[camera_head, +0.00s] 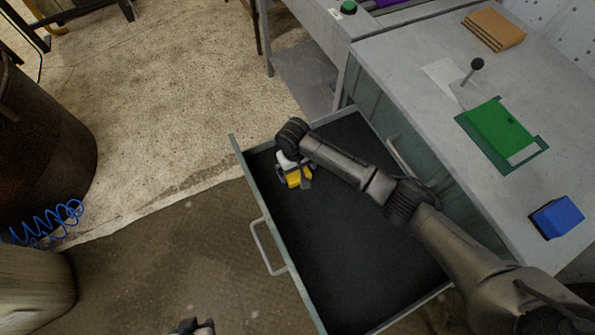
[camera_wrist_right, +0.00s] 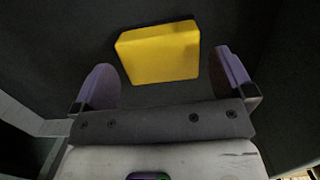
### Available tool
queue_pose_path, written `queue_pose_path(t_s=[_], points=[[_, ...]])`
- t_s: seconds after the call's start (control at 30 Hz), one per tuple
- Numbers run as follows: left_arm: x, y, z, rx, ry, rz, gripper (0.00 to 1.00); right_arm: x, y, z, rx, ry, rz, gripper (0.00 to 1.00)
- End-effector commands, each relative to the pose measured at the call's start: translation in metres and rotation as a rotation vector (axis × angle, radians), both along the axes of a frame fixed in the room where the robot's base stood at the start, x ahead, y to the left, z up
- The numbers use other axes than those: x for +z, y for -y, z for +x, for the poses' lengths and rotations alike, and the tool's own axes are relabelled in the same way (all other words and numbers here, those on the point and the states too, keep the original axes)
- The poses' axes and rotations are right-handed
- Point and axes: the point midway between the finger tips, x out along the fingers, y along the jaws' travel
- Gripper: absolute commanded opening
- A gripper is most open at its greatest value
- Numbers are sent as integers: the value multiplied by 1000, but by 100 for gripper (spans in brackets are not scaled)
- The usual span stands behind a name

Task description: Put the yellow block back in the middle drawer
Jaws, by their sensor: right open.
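The yellow block (camera_head: 294,179) is inside the open drawer (camera_head: 375,255), near its far left corner. My right gripper (camera_head: 294,184) reaches down into the drawer at the block and partly covers it. In the right wrist view, the yellow block (camera_wrist_right: 158,53) lies on the dark drawer floor, just ahead of and between the spread fingers of the right gripper (camera_wrist_right: 167,80). The fingers are open, with gaps showing on both sides of the block. My left gripper (camera_head: 195,327) is only partly in view at the bottom edge, and its jaws cannot be made out.
The grey workbench (camera_head: 400,60) above the drawer holds a green box (camera_head: 498,133), a blue block (camera_head: 557,216), a brown stack (camera_head: 493,29) and a black-knobbed lever (camera_head: 476,64). A rusty barrel (camera_head: 40,150) and a blue coiled hose (camera_head: 50,225) are at the left. The drawer's front half is empty.

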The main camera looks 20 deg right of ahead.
Motion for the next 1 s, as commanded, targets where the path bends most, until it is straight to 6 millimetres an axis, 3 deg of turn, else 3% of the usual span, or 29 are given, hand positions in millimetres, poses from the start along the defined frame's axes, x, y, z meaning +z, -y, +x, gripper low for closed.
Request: queue_pose_path(t_s=[0.03,0.2,0.5,0.87,1.0], points=[[9,-1,0,-1,0,2,39,16,0,2,1,2,0,100],[22,-1,0,-2,1,4,39,47,-1,6,1,2,1,100],[34,0,0,0,1,0,39,80,-1,10,0,0,0,100],[35,3,0,7,0,-11,39,87,-1,11,0,-1,1,100],[35,3,0,6,1,-10,39,78,-8,-1,24,4,20,100]])
